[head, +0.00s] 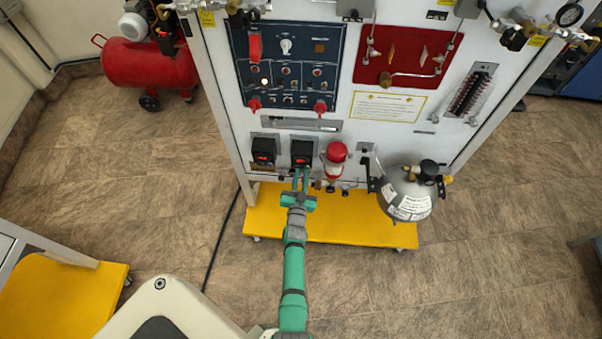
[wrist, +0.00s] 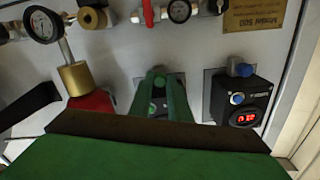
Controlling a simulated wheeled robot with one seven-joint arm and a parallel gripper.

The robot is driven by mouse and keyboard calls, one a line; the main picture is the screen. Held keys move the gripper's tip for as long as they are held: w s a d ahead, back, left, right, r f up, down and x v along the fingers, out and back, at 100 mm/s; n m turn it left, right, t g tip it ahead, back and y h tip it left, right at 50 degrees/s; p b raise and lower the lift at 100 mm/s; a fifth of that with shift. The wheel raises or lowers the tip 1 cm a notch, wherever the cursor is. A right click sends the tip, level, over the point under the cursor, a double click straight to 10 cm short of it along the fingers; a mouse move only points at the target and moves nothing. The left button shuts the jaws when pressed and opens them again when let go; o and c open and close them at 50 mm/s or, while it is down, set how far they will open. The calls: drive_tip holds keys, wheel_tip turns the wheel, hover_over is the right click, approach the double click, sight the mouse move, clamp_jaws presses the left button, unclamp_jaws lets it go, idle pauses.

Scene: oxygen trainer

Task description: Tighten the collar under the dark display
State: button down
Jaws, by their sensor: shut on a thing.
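Two dark display boxes with red digits are on the panel's lower left: a left display (head: 264,150) and a right display (head: 302,153). My gripper (head: 301,171) reaches up to the underside of the right display, its green fingers close together. In the wrist view, which looks upside down, my gripper (wrist: 158,74) covers most of that dark display. The collar under it is hidden between the fingers, which are shut on it. The other display (wrist: 240,105) shows there on the right with a blue collar (wrist: 241,70) and red digits.
A red-capped clear bowl (head: 336,153) is close right of my gripper. A grey cylinder (head: 408,195) hangs further right. The yellow base (head: 340,215) juts out below. A gauge (wrist: 42,24) and brass fitting (wrist: 80,78) are left in the wrist view.

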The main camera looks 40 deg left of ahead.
drive_tip(key=c, duration=1.7)
unclamp_jaws()
drive_tip(key=shift+o, duration=0.2)
drive_tip(key=v, duration=1)
drive_tip(key=shift+s, duration=0.35)
drive_tip(key=shift+d, duration=0.15)
